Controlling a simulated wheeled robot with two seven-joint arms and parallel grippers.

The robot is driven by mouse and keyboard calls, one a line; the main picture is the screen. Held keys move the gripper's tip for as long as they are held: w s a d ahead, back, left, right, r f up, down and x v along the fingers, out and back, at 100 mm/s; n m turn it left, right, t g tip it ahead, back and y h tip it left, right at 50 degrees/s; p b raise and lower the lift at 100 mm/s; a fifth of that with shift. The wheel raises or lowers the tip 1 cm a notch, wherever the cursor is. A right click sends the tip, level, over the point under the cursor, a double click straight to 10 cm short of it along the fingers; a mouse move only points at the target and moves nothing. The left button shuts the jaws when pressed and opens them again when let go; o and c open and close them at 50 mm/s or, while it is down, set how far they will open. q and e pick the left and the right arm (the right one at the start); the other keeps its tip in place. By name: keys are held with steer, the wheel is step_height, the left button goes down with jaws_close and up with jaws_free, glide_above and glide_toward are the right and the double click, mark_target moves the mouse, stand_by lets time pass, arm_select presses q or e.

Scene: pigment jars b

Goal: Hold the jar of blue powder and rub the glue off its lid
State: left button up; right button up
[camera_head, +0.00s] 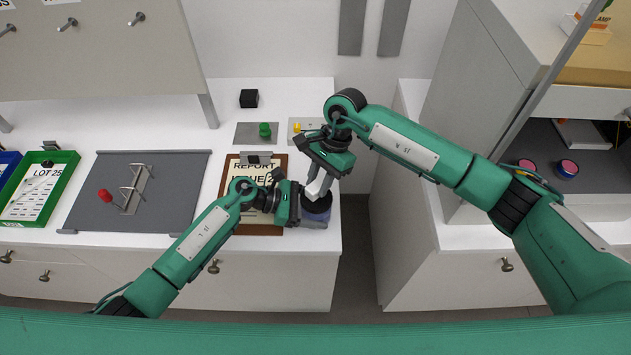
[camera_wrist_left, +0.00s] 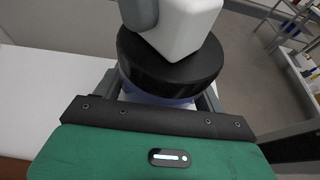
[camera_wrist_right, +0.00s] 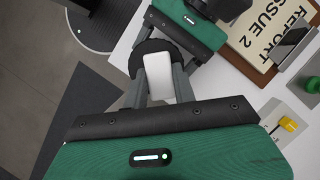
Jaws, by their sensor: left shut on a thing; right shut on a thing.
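The jar (camera_head: 315,222) stands upright at the counter's front right corner. Its black lid (camera_wrist_left: 170,72) is on, and a bluish band shows beneath it in the left wrist view. My left gripper (camera_head: 299,208) is shut on the jar from the left. My right gripper (camera_head: 324,178) is shut on a white block (camera_head: 317,187) above the jar. The block's lower end appears to touch the lid top in the left wrist view. It also shows between the right fingers in the right wrist view (camera_wrist_right: 158,77). I cannot make out glue; the block hides part of the lid.
A clipboard (camera_head: 232,183) lies left of the jar. A grey mat (camera_head: 92,197) and green tray (camera_head: 54,190) are farther left. A floor gap lies right of the counter.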

arm_select(q)
steer(key=shift+s+a+f, duration=0.1)
steer(key=shift+s+f, duration=0.05)
steer(key=shift+f, duration=0.2)
arm_select(e)
steer(key=shift+r, duration=0.15)
steer(key=shift+s+r, duration=0.25)
steer(key=shift+r, duration=0.95)
steer(key=shift+s+r, duration=0.25)
steer(key=shift+r, duration=0.95)
arm_select(q)
steer(key=shift+r, duration=0.1)
steer(key=o, duration=1.2)
steer(key=shift+o, duration=0.6)
steer(key=shift+w+r, duration=0.1)
steer(key=shift+w, duration=0.15)
arm_select(e)
steer(key=shift+w+a, duration=0.1)
arm_select(q)
steer(key=shift+r, duration=0.1)
steer(key=v, duration=1.2)
